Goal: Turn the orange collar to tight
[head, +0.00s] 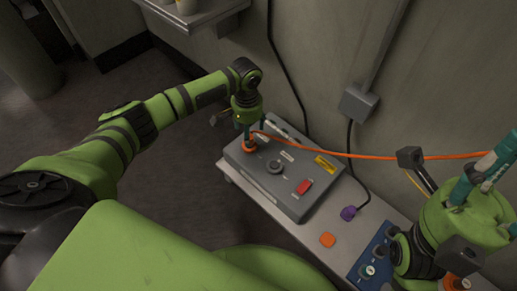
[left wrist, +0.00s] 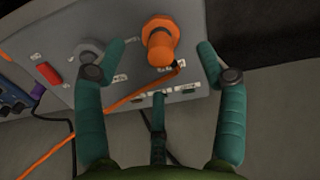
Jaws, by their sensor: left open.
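The orange collar (head: 249,148) stands on the top left of a grey box (head: 238,156). In the left wrist view it is an orange knob-like cylinder (left wrist: 160,40), with an orange cable (left wrist: 125,100) leading from beside its base. My left gripper (head: 250,133) is directly over the collar. In the left wrist view my left gripper's (left wrist: 152,60) teal fingers are spread, with the collar between the side fingers and apart from both. My right gripper (head: 484,170) is at the right edge, partly cut off. Small labels near the collar are unreadable.
The box has a grey dial (head: 274,166) and a red switch (head: 304,186). A purple plug (head: 348,213), an orange square (head: 327,240) and a blue panel (head: 366,262) lie to the right on the bench. The orange cable (head: 370,156) spans toward my right arm. A wall stands behind.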

